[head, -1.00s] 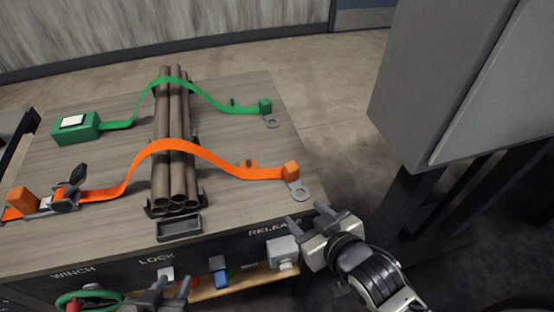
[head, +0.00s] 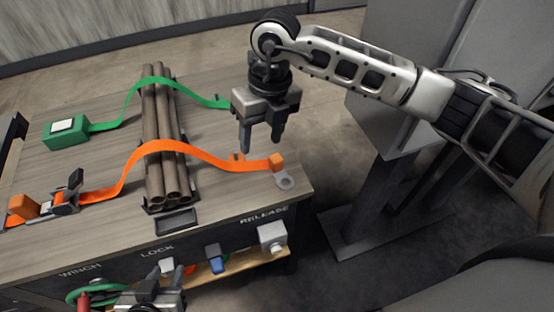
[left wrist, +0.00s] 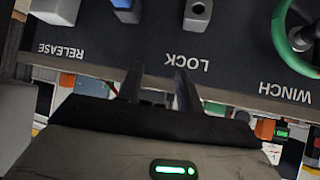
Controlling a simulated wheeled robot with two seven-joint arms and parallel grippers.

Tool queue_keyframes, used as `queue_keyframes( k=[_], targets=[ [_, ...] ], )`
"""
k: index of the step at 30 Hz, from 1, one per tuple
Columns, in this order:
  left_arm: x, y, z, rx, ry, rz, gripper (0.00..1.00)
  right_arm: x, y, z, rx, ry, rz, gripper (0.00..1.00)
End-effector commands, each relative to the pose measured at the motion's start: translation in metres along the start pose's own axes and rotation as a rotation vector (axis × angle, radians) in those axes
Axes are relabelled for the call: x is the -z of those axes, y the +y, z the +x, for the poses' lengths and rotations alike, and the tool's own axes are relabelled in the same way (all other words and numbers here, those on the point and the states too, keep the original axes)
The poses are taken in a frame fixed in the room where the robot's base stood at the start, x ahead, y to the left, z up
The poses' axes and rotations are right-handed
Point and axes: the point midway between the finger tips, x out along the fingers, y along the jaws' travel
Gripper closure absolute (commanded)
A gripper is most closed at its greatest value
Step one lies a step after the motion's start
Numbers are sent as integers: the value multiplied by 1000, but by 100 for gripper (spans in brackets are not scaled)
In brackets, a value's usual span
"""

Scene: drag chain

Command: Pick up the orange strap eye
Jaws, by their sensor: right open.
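The orange strap eye is a grey ring (head: 285,181) on an orange end block (head: 276,162) at the right end of the orange strap (head: 200,158). It lies near the table's right front corner. My right gripper (head: 261,146) is open and empty, pointing down, just above and left of the orange block in the head view. Its exact height over the strap is hard to tell. My left gripper (head: 164,282) is at the front panel below the LOCK label; in the left wrist view its fingers (left wrist: 160,88) are apart with nothing between them.
A bundle of brown pipes (head: 165,140) lies under the orange strap and a green strap (head: 115,112). My right gripper hides the green strap's end. A front panel holds a green wheel (head: 80,296), a blue switch (head: 215,262) and a white block (head: 271,236). A grey cabinet (head: 375,115) stands right.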

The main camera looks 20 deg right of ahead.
Motion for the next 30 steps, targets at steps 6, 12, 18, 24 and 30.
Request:
queue_keyframes(
  k=[6, 12, 18, 24, 30],
  targets=[
    [-10, -1, 6, 1, -8, -1, 64, -9, -42, -7, 188, -14, 58, 47],
    [-20, 2, 18, -8, 5, -6, 64, -9, -49, 38, 185, -13, 57, 47],
    [-23, 11, 25, -31, 23, -12, 64, -10, -55, 74, 182, -16, 54, 47],
    [-24, 12, 23, -38, 24, -15, 64, -10, -57, 85, 182, -15, 54, 47],
    [-31, 12, 30, -43, 31, -22, 64, -14, -63, 102, 181, -15, 54, 47]
  ],
)
